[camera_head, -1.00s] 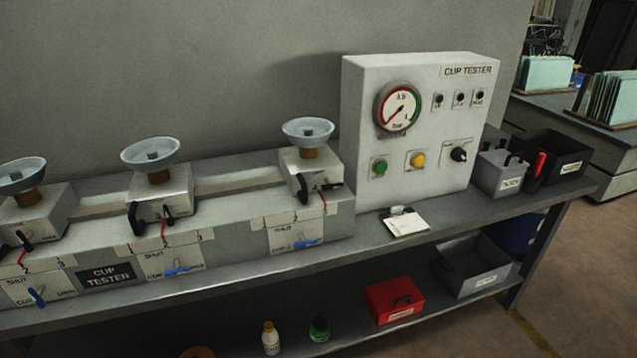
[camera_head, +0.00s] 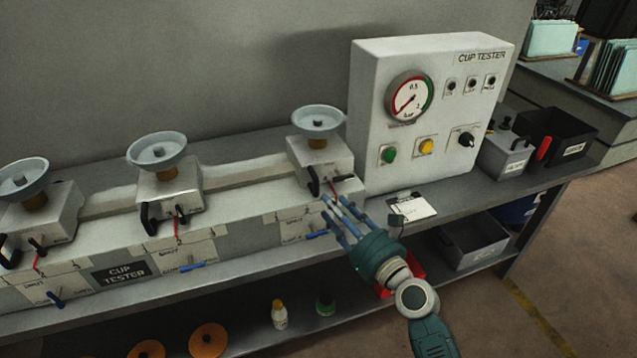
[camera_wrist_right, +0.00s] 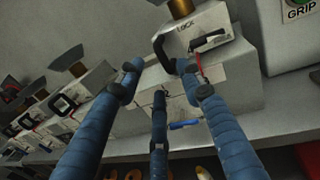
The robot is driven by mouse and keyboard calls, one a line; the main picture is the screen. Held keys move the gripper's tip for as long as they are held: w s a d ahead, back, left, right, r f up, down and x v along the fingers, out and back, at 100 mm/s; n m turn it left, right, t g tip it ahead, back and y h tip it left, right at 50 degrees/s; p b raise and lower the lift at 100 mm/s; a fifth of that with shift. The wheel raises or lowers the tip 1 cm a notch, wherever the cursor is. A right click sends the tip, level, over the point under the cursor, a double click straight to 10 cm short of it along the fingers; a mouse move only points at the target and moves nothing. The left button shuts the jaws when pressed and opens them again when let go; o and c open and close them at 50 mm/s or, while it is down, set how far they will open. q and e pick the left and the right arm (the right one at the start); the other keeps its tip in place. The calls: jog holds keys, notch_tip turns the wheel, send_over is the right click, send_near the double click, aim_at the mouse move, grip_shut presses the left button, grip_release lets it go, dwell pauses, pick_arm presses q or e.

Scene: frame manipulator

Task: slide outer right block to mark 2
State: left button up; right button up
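The outer right block (camera_head: 330,158) is white, carries a grey cup (camera_head: 317,120) and sits at the right end of the rail, close to the panel. Its black loop handle (camera_head: 313,182) and a red pointer face front. The mark label (camera_head: 285,216) below is partly hidden by my fingers, and its numbers are unreadable. My right gripper (camera_head: 333,212) has its blue fingers spread and empty, just in front of the block. In the right wrist view the block (camera_wrist_right: 228,65) shows "LOCK", the loop handle (camera_wrist_right: 157,50) lies beyond the fingertips (camera_wrist_right: 158,75), and no grip shows. My left gripper is out of view.
Two similar cup blocks (camera_head: 170,190) (camera_head: 45,215) stand to the left on the rail. The CUP TESTER panel (camera_head: 370,110) rises close on the right. A clipboard (camera_head: 415,205) lies on the bench. A blue lever (camera_head: 317,235) sticks out below the right block.

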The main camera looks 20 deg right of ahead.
aim_at(316, 189)
jog(key=x, duration=0.9)
jog(key=shift+w+a+f+p, duration=0.1)
jog(key=shift+w+p, duration=0.15)
jog(key=shift+p, duration=0.15)
jog(key=shift+c, duration=0.2)
grip_shut()
